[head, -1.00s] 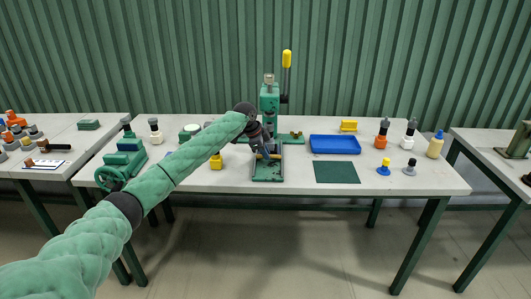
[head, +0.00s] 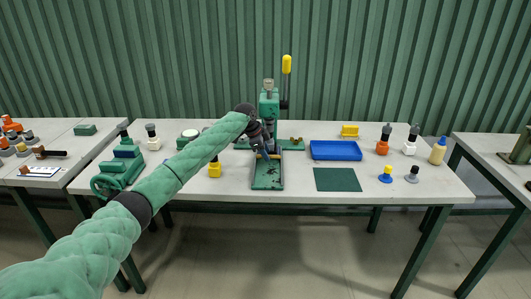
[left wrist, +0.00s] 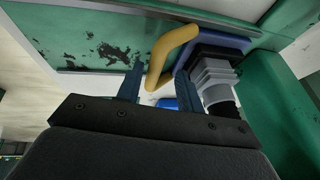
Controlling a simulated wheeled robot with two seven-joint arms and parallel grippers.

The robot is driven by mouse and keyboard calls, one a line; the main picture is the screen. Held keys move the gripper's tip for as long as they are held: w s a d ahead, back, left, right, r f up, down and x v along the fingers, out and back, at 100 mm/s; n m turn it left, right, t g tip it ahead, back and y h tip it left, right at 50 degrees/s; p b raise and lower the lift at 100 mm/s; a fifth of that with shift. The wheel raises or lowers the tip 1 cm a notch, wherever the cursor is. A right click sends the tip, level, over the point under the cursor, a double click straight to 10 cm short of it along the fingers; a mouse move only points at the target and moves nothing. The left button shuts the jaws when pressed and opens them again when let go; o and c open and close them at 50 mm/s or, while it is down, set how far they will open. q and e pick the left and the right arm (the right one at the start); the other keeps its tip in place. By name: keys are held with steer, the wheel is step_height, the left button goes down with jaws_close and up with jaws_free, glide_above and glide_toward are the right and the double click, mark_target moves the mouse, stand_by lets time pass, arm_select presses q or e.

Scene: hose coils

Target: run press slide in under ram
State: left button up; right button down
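The green press (head: 269,104) stands at the back middle of the table, with a yellow-knobbed lever (head: 287,65) raised upright. Its scuffed green base (head: 268,180) runs toward me. The slide's yellow bent handle (head: 267,156) also shows in the left wrist view (left wrist: 172,50). There, a blue-grey slide plate (left wrist: 222,39) carries a ribbed grey part (left wrist: 213,77) with a black end. My left gripper (head: 265,152) is low over the base; its fingers (left wrist: 156,85) stand apart with the handle between them. The ram is largely hidden behind my arm. My right gripper is out of view.
A blue tray (head: 335,150) and dark green mat (head: 337,180) lie right of the press, with bottles farther right. A yellow block (head: 215,169) and green vise-like device (head: 120,170) are left. The front table strip by the base is clear.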

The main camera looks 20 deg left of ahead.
arm_select(q)
steer(key=shift+s+r, duration=0.1)
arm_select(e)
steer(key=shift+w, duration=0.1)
